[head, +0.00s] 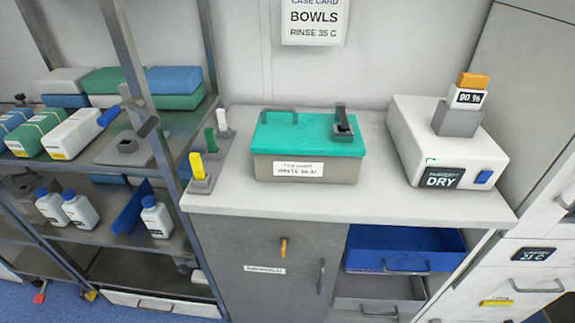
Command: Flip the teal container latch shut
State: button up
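The teal container (262,167) stands on the white counter, with a teal lid over a grey-brown body and a white label on its front. The lid lies flat on the body. A dark latch (342,122) stands up near the right end of the lid, its upper part rising above the lid surface. A thin looped handle (281,113) is at the lid's left rear. My gripper is not visible.
A white dryer-like unit (440,150) marked DRY stands right of the container. Upright green and yellow-tipped pieces (197,168) stand at the counter's left. A blue drawer (400,245) is open below. Metal shelves with bottles and boxes fill the left. Counter space is clear in front of the container.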

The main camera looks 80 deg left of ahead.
aim_at(340, 113)
jog(key=u, duration=2.35)
